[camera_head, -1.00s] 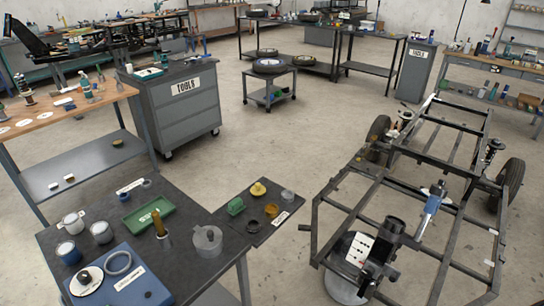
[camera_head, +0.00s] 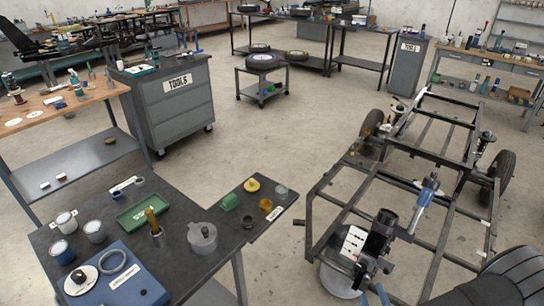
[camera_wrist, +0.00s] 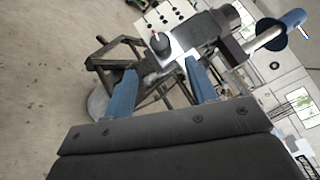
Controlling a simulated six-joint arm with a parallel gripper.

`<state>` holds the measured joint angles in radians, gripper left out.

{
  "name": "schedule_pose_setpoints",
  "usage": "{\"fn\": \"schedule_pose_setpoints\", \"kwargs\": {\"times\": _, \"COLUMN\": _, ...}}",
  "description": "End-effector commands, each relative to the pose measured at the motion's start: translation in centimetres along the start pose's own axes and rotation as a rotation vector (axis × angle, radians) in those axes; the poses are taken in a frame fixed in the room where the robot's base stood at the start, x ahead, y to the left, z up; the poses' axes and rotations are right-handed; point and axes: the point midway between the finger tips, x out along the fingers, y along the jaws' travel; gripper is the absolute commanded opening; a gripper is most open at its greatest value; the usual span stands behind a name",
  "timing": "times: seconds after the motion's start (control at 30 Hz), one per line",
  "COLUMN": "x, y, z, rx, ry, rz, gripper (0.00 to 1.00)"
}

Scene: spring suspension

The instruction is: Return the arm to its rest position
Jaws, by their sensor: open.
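My gripper shows in the wrist view with two blue fingers (camera_wrist: 160,88) spread apart, and nothing is held between them. Past the fingertips are a dark knob and part of the white dotted panel (camera_wrist: 168,14) with dark frame parts. In the head view, a dark rounded part of my arm fills the lower right corner and a blue finger edge shows at the bottom. The white dotted panel (camera_head: 353,243) stands at the frame's near left corner.
A dark workbench (camera_head: 190,270) at lower left holds a blue box (camera_head: 125,290), a green tray (camera_head: 145,208) and several small parts. A grey tool cabinet (camera_head: 175,105) stands behind it.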

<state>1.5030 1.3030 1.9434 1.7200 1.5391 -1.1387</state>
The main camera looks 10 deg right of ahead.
Motion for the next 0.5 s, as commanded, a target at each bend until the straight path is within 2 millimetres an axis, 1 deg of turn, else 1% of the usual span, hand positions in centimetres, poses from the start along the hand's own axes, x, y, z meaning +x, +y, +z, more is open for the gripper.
{"fn": "schedule_pose_setpoints", "kwargs": {"times": 0.03, "x": 0.8, "y": 0.1, "z": 0.1, "rx": 0.0, "ry": -0.005, "rz": 0.002, "gripper": 0.52}}
{"fn": "schedule_pose_setpoints", "kwargs": {"times": 0.5, "x": 7.3, "y": 0.1, "z": 0.1, "rx": -0.001, "ry": -0.005, "rz": 0.002, "gripper": 0.52}}
